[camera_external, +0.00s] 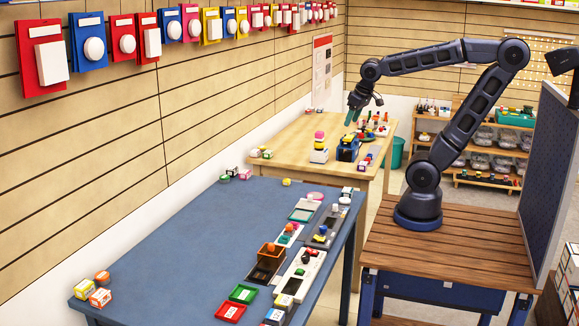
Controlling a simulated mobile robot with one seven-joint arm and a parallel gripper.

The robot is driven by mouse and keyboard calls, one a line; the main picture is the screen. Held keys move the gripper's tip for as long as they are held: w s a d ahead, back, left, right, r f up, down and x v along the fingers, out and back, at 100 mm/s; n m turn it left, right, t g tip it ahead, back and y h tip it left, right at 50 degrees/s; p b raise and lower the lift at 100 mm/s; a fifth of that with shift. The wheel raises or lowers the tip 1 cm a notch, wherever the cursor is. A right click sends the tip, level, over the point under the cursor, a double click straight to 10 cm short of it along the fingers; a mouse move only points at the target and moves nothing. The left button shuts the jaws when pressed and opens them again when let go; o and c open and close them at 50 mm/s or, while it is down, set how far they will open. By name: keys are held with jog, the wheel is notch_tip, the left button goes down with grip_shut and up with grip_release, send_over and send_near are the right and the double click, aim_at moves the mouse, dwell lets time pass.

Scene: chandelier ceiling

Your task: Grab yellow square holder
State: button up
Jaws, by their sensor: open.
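I cannot tell for sure which thing is the yellow square holder. My gripper (352,116) is open, pointing down over the far wooden table, above a blue device. It is small in the view, and I see nothing held in it.
The blue table (190,240) is mostly clear on its left; trays and small blocks line its right side. The wooden table (285,140) holds several small coloured items under my gripper. A shelf with bins (490,150) stands behind. A dark panel (550,190) rises at right.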

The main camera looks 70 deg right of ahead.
jog(key=w+d+f+m+g+h, duration=0.15)
jog(key=w+d+m, duration=0.25)
jog(key=w, duration=0.6)
jog(key=m+g+h, duration=0.2)
jog(key=m, duration=0.9)
send_over(287, 181)
jog(key=w+a, duration=0.1)
jog(key=a, duration=0.2)
notch_tip(287, 181, down, 28)
jog(key=x, duration=1)
jog(key=shift+s+d, duration=0.25)
jog(key=shift+d, duration=0.05)
jog(key=shift+r, duration=0.1)
jog(key=c, duration=1.1)
